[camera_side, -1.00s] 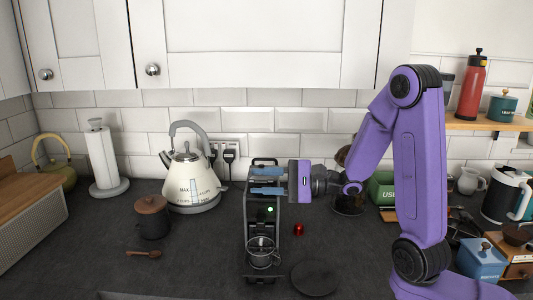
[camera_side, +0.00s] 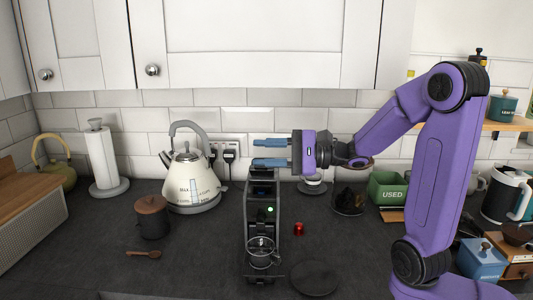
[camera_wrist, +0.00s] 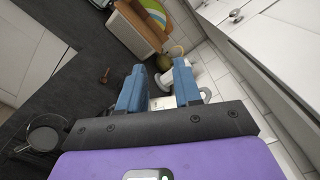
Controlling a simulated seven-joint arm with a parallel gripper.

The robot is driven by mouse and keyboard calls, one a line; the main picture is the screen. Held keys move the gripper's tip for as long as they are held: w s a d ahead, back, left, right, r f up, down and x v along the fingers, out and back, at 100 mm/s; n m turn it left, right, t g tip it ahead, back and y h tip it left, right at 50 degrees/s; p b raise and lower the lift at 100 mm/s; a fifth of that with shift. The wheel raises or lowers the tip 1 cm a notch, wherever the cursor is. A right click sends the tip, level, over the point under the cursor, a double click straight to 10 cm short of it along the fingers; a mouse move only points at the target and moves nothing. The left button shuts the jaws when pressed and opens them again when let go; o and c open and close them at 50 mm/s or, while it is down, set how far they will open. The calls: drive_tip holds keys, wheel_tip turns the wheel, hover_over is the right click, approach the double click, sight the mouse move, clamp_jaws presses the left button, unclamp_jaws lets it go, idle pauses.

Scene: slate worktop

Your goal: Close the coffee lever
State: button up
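The black coffee machine (camera_side: 262,218) stands on the dark worktop with a green light on its front and a clear cup (camera_side: 262,254) under it. My gripper (camera_side: 254,152) is just above the top of the machine in the side view. Its two blue fingers are apart, one above the other, with nothing seen between them. The lower finger overlaps the area where the lever was seen, so I cannot tell the lever's position or any contact. In the wrist view my gripper (camera_wrist: 159,75) is also open, and the lever cannot be made out.
A cream kettle (camera_side: 190,182) stands left of the machine, near a brown canister (camera_side: 152,220). A small red object (camera_side: 299,229) and a dark round plate (camera_side: 314,279) lie to the right. A wooden spoon (camera_side: 145,254) lies at front left. Cupboards (camera_side: 250,45) hang above.

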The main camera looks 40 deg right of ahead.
clamp_jaws()
wheel_tip(320, 180, up, 6)
drive_tip(key=a+n+g, duration=0.2)
drive_tip(key=n+g, duration=0.9)
drive_tip(key=n, duration=0.7)
drive_tip(key=w+d+r+n+g+h, duration=0.1)
drive_tip(key=w+d+r+n+h, duration=0.15)
drive_tip(key=d+n+h, duration=0.5)
drive_tip(key=shift+m+h, duration=0.45)
drive_tip(key=shift+s+a+x, duration=0.1)
drive_tip(key=shift+s+x, duration=0.05)
drive_tip(key=shift+x, duration=1.4)
drive_tip(key=shift+s+a+x, duration=0.1)
drive_tip(key=shift+s+x, duration=0.05)
drive_tip(key=shift+x, duration=1.45)
drive_tip(key=shift+s+a+x, duration=0.1)
drive_tip(key=shift+s+x, duration=0.05)
drive_tip(key=shift+x, duration=1.4)
